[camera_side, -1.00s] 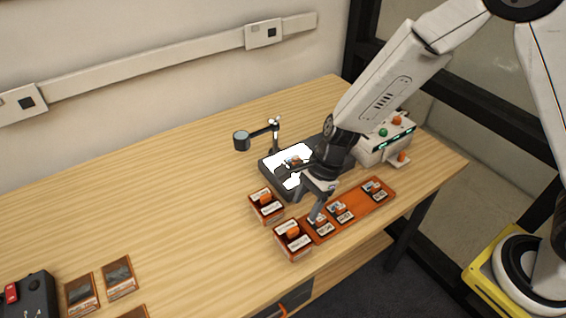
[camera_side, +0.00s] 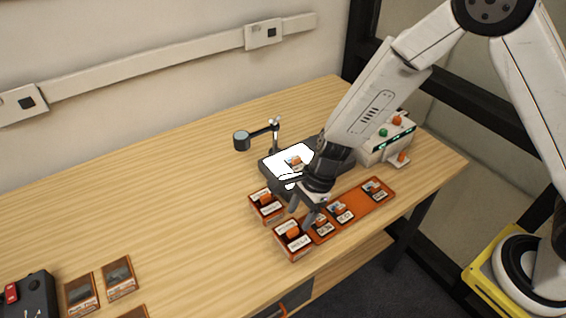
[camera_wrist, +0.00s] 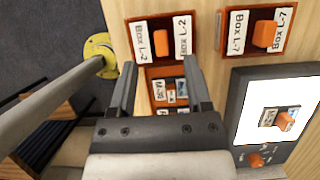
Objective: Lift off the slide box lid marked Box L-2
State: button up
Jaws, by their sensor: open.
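The slide box lid marked Box L-2 (camera_wrist: 182,38) is at the top of the wrist view, with white labels on both sides of an orange knob (camera_wrist: 161,43). In the side view that box (camera_side: 293,241) stands near the table's front edge, its lid on. My gripper (camera_side: 301,217) is open and empty, just above and behind this box at the left end of the orange tray. In the wrist view the open fingers (camera_wrist: 157,75) point towards the knob, apart from it.
A matching box marked Box L-7 (camera_wrist: 237,33) stands beside it, towards the wall. The orange tray (camera_side: 360,204) holds several slides. A lit light panel (camera_side: 284,176) with one slide lies behind. The table to the left (camera_side: 190,230) is mostly clear.

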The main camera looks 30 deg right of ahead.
aim_at(294, 230)
jog(key=shift+x, duration=2.4)
jog(key=shift+d, duration=0.15)
grip_shut()
